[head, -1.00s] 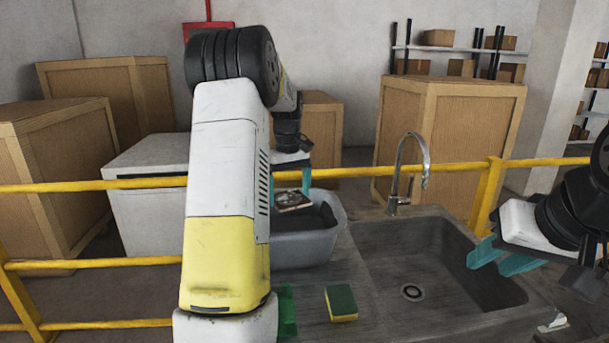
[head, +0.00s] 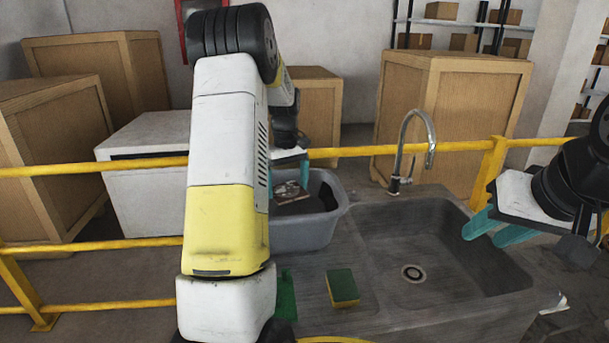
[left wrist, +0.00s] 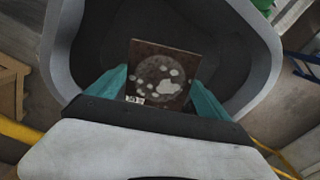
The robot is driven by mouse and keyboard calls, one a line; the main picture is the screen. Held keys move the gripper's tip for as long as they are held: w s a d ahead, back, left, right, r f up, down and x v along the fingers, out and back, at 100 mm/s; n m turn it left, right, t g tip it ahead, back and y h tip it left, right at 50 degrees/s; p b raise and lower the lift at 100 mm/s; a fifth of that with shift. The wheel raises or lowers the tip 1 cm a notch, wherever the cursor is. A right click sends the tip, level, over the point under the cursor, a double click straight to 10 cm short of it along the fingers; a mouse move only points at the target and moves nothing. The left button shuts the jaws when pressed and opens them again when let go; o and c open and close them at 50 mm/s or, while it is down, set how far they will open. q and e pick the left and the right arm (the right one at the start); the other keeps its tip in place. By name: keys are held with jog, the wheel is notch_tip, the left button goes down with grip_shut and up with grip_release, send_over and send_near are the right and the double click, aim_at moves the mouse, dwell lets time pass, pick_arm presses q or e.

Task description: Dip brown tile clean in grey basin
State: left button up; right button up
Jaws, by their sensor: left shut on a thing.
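The brown tile (left wrist: 160,75) is held between the teal fingers of my left gripper (left wrist: 158,88). Its face carries a grey round smudge and several pale spots, with a small label at a lower corner. In the head view the tile (head: 290,192) is over the opening of the grey basin (head: 318,232), at about rim height. Part of my left gripper (head: 288,172) shows there behind my arm. The basin's dark inside (left wrist: 100,45) surrounds the tile in the left wrist view. My right gripper (head: 488,230) is open and empty over the sink's right side.
A sink (head: 385,235) with a tap (head: 402,150) stands right of the basin. A green and yellow sponge (head: 342,287) lies on the counter in front. A yellow rail (head: 350,152) runs behind, with wooden crates (head: 455,110) and a white box (head: 145,190) beyond.

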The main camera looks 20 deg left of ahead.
aim_at(287, 191)
pick_arm(q)
jog(key=shift+f, duration=2.35)
jog(key=shift+r, duration=4.9)
jog(key=shift+r, duration=2)
